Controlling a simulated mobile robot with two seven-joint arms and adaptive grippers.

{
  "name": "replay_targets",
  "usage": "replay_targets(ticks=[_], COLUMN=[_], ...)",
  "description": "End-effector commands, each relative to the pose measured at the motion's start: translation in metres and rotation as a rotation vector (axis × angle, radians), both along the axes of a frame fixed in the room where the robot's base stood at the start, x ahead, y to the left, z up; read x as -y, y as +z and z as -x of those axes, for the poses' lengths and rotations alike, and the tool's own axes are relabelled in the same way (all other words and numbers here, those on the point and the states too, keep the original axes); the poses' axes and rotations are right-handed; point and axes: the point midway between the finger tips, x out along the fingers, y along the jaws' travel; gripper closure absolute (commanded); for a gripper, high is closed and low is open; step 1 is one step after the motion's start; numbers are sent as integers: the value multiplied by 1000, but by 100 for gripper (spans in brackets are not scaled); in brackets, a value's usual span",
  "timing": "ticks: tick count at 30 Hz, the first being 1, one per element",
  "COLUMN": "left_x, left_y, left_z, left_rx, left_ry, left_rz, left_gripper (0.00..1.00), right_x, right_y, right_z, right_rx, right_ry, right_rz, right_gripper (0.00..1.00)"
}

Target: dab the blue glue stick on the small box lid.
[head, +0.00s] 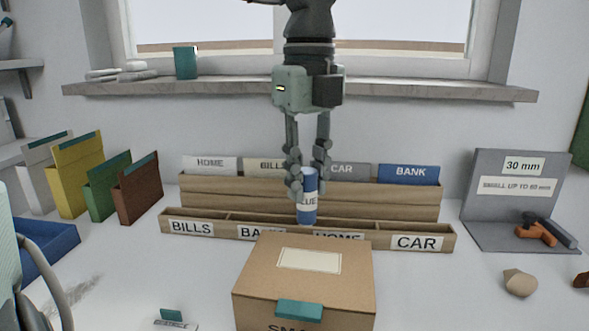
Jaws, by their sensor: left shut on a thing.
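My left gripper (307,172) points down in the middle of the head view, shut on the blue glue stick (308,188). The stick is upright, blue with a white label, and shows in front of the wooden letter holder. Its lower end appears just above the back edge of the small box, apart from it in the picture; its exact distance is unclear. The small cardboard box (253,287) is closed, at the bottom centre. Its lid (351,257) faces up with a blank cream label (309,260) and a teal tab (299,310) at the front. My right gripper is not visible.
The wooden letter holder (170,223) with labelled slots stands behind the box. Coloured folders (137,188) and a blue tray (49,248) are at left. A grey gauge board (490,215) with an orange-and-grey object (536,233) and a tan stone (520,282) are at right.

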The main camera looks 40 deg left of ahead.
Motion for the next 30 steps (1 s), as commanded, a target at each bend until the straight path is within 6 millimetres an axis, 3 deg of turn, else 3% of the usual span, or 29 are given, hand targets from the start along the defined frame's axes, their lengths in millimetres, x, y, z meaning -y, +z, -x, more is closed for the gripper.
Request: replay_targets(ticks=[8, 21, 30], left_x=[4, 4, 4], left_y=[-9, -51, -59], left_z=[0, 0, 0], left_rx=[-4, -3, -1], left_ry=[-1, -1, -1], left_rz=[0, 0, 1], left_gripper=[100, 100, 100], right_x=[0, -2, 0], right_y=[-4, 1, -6], right_z=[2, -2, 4], right_rx=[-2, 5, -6], right_ry=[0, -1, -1], right_rz=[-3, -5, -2], right_gripper=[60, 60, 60])
